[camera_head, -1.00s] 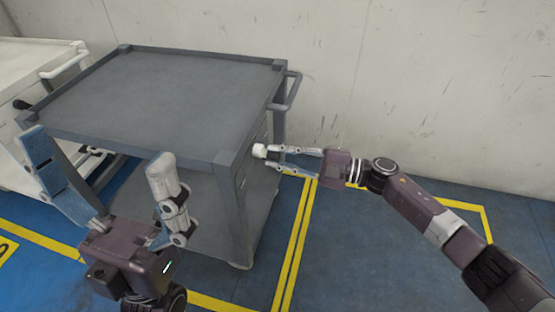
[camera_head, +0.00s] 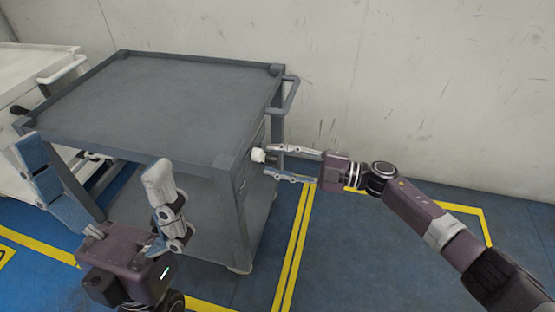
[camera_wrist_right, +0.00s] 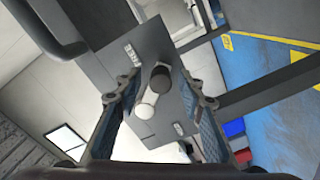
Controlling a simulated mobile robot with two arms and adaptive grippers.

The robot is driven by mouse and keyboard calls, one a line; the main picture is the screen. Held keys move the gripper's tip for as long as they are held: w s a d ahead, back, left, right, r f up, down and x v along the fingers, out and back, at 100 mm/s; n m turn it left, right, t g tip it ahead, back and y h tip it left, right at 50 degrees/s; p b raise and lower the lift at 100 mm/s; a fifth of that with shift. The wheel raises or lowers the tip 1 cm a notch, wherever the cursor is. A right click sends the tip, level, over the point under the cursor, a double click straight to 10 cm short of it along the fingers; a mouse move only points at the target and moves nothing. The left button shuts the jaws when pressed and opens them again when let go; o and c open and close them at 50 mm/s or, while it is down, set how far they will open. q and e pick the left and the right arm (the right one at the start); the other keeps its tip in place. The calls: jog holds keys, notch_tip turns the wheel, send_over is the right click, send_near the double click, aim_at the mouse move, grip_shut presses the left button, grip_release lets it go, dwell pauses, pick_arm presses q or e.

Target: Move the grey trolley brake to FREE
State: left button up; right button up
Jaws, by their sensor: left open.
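The grey trolley (camera_head: 170,100) stands in the middle of the head view. A white knob (camera_head: 258,155) sticks out from its right side. The white knob (camera_wrist_right: 146,111) and a dark round part (camera_wrist_right: 186,72) of the brake lever show in front of this plate. My right gripper (camera_head: 267,161) is open, its fingertips close beside the white knob; in the wrist view the knob lies between its fingers. I cannot tell whether they touch. My left gripper (camera_head: 92,152) is open and empty at the trolley's near side.
A white trolley (camera_head: 40,90) stands at the far left, close to the grey one. The grey trolley's handle (camera_head: 290,100) juts out above my right gripper. A pale wall (camera_head: 430,90) closes the back. Blue floor (camera_head: 350,250) with yellow lines is clear at right.

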jog(key=v, duration=1.2)
